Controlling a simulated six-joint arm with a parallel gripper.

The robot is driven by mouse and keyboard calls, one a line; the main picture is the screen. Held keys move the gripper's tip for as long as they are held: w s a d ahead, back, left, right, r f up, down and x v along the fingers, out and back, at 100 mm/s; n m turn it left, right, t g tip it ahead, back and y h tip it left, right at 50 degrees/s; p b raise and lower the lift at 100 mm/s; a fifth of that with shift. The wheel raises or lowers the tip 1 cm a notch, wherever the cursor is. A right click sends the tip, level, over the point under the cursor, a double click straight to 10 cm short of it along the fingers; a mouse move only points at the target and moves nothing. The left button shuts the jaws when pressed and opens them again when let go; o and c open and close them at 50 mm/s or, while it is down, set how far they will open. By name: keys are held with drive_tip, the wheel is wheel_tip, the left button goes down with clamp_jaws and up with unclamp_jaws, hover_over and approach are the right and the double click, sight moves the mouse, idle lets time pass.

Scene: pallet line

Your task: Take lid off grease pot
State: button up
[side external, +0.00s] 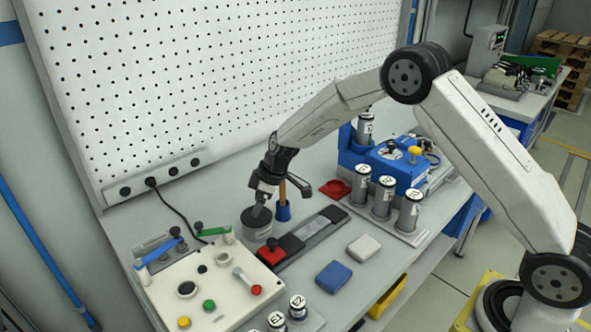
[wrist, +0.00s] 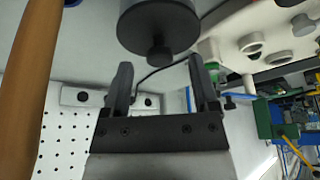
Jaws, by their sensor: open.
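The grease pot (side external: 258,228) is a grey cylinder with a dark top, standing upright on the bench beside the control panel. In the wrist view, its dark round lid (wrist: 165,32) shows at the top, with a small black knob (wrist: 160,52). The lid appears to be on the pot. My gripper (side external: 265,197) is over the pot. In the wrist view, my gripper (wrist: 162,72) is open and empty, with the knob just beyond the gap between its fingertips. In the side view, the fingers partly hide the lid, and contact cannot be told.
A wooden-handled brush in a blue holder (side external: 283,213) stands close beside my gripper; its handle (wrist: 28,75) passes near the wrist camera. The control panel (side external: 215,285) is in front. Labelled cylinders (side external: 383,197) stand to the right. A pegboard (side external: 200,80) rises behind.

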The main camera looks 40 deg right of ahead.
drive_tip(key=shift+x, duration=1.2)
drive_tip(key=shift+d, duration=0.1)
clamp_jaws()
